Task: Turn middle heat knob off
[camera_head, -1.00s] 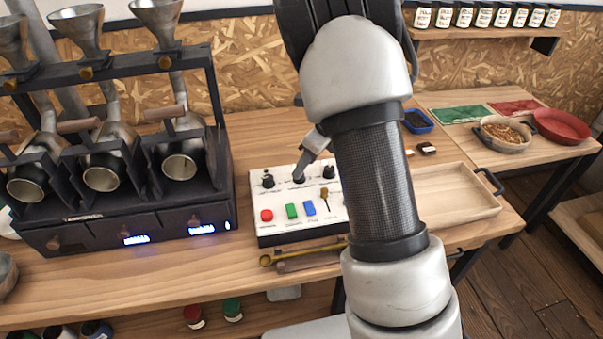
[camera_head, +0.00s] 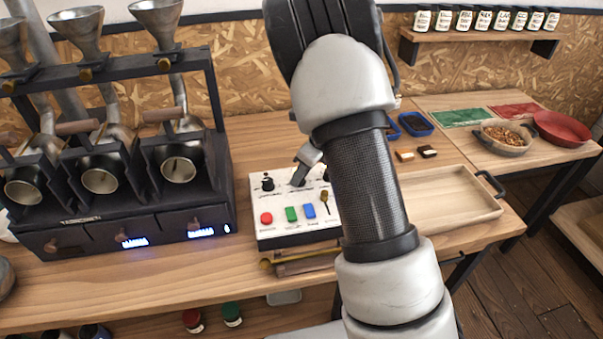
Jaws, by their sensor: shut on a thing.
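A white control panel (camera_head: 253,208) lies on the wooden counter. It has a row of black knobs along its back and red, green and blue buttons in front. The left knob (camera_head: 267,182) is plain to see. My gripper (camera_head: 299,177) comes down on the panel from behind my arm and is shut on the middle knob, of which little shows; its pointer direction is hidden. The right knob (camera_head: 326,174) is partly covered by my arm. Only a grey finger part of my gripper shows.
A dark roaster with three drums (camera_head: 115,205) stands to the left, with small knobs and lit displays on its front. An empty wooden tray (camera_head: 455,206) is to the right. Blue trays (camera_head: 416,124) lie behind my arm. A brass-coloured tool (camera_head: 285,262) lies before the panel.

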